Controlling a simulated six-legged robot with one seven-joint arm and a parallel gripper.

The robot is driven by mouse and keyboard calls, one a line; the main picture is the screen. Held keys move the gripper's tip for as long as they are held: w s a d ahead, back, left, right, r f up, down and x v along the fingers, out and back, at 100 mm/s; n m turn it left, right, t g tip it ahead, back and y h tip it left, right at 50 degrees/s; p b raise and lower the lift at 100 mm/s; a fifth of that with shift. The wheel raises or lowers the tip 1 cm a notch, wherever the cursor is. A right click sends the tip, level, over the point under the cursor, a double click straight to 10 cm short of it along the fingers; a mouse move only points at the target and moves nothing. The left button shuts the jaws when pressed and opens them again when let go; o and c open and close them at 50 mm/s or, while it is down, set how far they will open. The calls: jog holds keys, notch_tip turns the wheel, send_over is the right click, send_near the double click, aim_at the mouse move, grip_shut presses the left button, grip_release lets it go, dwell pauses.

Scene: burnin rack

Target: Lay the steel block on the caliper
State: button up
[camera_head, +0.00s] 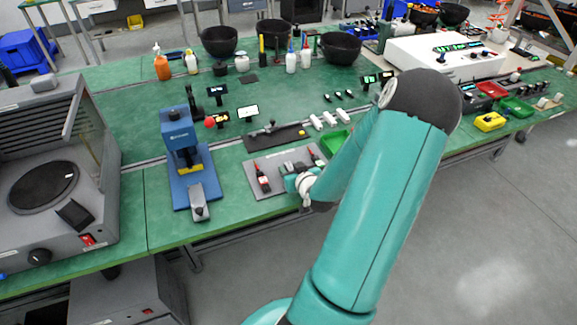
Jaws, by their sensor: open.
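My gripper (291,182) is low over the front part of a grey mat (278,188) near the bench's front edge. It is open. It is small in view and partly covered by my own teal arm. On the mat, to the left of my gripper, lies a red and black tool (262,177). I cannot tell for sure which thing is the steel block or the caliper. A dark plate (262,139) with a slim tool on it lies behind the mat.
A blue press (181,140) on a blue base stands left of the mat, with a grey piece (199,203) at its front. White cylinders (328,118) and a green tray (334,143) lie behind right. A grey oven-like machine (45,170) fills the far left.

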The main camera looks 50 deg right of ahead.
jog(key=shift+w, duration=0.15)
jog(key=c, duration=0.4)
grip_shut()
jog(key=shift+r, duration=0.15)
